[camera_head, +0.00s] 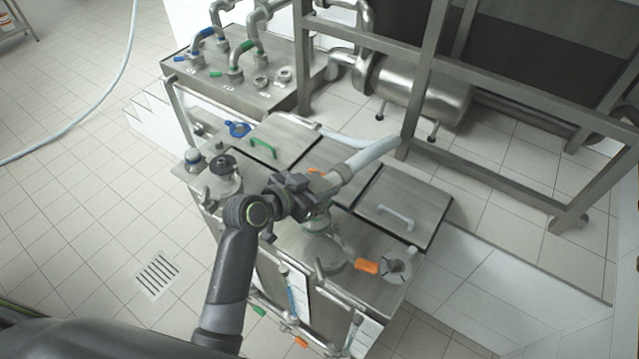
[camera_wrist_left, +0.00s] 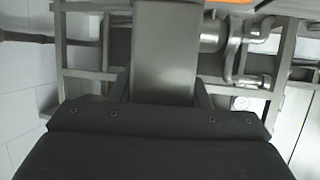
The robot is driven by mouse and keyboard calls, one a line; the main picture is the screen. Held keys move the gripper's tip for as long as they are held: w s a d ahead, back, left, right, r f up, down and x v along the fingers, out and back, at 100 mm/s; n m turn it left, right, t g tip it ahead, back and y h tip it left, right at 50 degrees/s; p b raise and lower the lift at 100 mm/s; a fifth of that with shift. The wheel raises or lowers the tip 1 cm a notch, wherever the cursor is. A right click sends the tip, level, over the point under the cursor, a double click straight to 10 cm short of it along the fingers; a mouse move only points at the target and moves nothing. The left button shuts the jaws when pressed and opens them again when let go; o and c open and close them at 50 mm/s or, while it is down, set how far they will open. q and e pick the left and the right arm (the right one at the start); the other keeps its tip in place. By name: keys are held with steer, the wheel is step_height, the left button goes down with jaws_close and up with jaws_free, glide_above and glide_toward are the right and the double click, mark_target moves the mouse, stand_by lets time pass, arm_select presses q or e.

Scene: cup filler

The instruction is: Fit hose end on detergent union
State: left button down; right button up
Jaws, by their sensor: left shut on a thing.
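My left gripper (camera_head: 318,188) is above the steel tank unit and shut on the steel hose end (camera_head: 341,174). The pale hose (camera_head: 375,155) runs from it up to the right. In the left wrist view a wide steel piece (camera_wrist_left: 165,55) fills the space between the fingers. A round steel fitting (camera_head: 317,222) shows just below the gripper; whether the hose end touches it is hidden. Another round fitting (camera_head: 397,268) with an orange handle (camera_head: 367,266) stands at the front right of the tank top. I cannot tell which one is the detergent union. My right gripper is not in view.
Hinged steel lids (camera_head: 405,205) with handles cover much of the tank. A pipe panel (camera_head: 240,85) with bent pipes stands behind, and a steel frame (camera_head: 420,75) rises at the right. Small valves (camera_head: 285,318) line the front. The tiled floor at left is mostly clear.

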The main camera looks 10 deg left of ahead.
arm_select(q)
steer(key=c, duration=0.7)
jaws_free()
steer(key=shift+c, duration=0.2)
steer(key=shift+o, duration=0.2)
steer(key=shift+f, duration=0.15)
steer(key=b+v, duration=0.3)
steer(key=v, duration=1.4)
step_height(320, 180, up, 5)
steer(key=p, duration=0.5)
steer(key=shift+s+a, duration=0.15)
steer(key=shift+a, duration=0.05)
